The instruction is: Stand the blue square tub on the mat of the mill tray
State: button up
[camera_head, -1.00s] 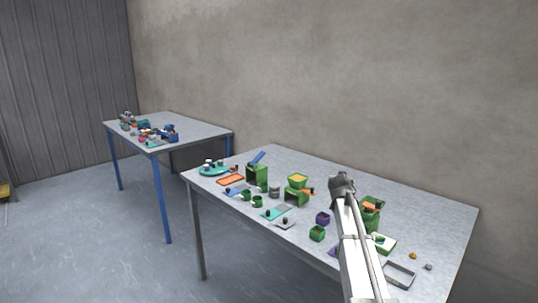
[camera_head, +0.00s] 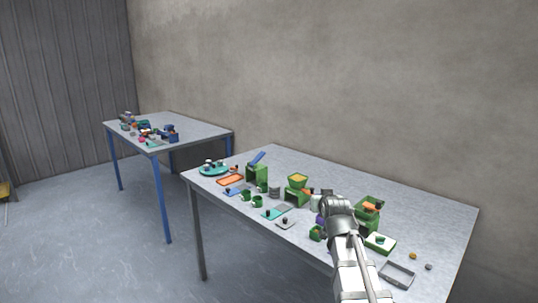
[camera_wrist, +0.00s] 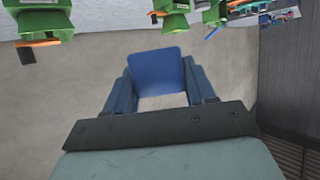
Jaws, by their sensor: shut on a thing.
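My gripper (camera_head: 336,203) is over the right-hand part of the near table in the head view. In the wrist view my gripper (camera_wrist: 161,85) is shut on the blue square tub (camera_wrist: 160,68), which sits between its two fingers. The head view does not show the tub clearly behind my arm. A green machine with an orange part (camera_head: 369,212) stands right of my gripper, and a whitish tray with a green patch (camera_head: 381,246) lies in front of it. Another green machine with a yellow top (camera_head: 297,182) has a teal and grey tray (camera_head: 277,212) before it. I cannot tell which tray is the mill's.
Green cups (camera_head: 257,201), an orange tray (camera_head: 230,180) and a teal round plate (camera_head: 213,171) crowd the table's left. A dark-rimmed grey tray (camera_head: 398,275) lies at the right. The table's far right is mostly clear. A second table (camera_head: 190,131) stands behind, left.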

jog(key=shift+a+r, duration=0.1)
jog(key=shift+a, duration=0.15)
jog(key=shift+d, duration=0.1)
